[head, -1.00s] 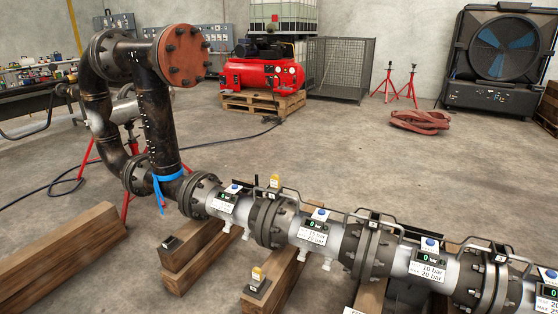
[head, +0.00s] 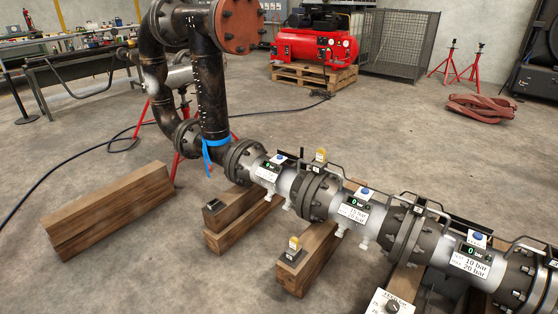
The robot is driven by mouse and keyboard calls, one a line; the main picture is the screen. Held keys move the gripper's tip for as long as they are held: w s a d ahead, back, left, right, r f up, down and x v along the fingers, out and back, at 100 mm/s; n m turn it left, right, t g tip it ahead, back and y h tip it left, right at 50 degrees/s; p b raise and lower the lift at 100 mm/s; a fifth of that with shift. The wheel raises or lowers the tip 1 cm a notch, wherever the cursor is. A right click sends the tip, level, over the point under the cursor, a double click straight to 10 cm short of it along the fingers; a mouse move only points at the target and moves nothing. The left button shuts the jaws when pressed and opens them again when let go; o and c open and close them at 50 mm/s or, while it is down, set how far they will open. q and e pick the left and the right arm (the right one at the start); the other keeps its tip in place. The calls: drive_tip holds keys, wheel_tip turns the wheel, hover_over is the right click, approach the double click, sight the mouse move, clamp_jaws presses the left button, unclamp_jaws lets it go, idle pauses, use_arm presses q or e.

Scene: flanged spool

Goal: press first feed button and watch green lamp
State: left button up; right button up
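A flanged pipe spool runs from the left middle to the lower right, with a steel section (head: 340,208) lying on timber blocks. Along it are several small units, each with a blue button and a dark display with green digits. The leftmost has a blue button (head: 277,159) above a display (head: 273,167) reading 0 bar. The second has a blue button (head: 364,191) and a display (head: 356,202). The third has a blue button (head: 478,236) and a display (head: 473,252). I cannot tell which is the first feed button. No separate green lamp is discernible. Neither gripper is in view.
A box with a black knob (head: 391,306) is cut off at the bottom edge. Timber beams (head: 110,215) lie on the floor at left. The floor between is open.

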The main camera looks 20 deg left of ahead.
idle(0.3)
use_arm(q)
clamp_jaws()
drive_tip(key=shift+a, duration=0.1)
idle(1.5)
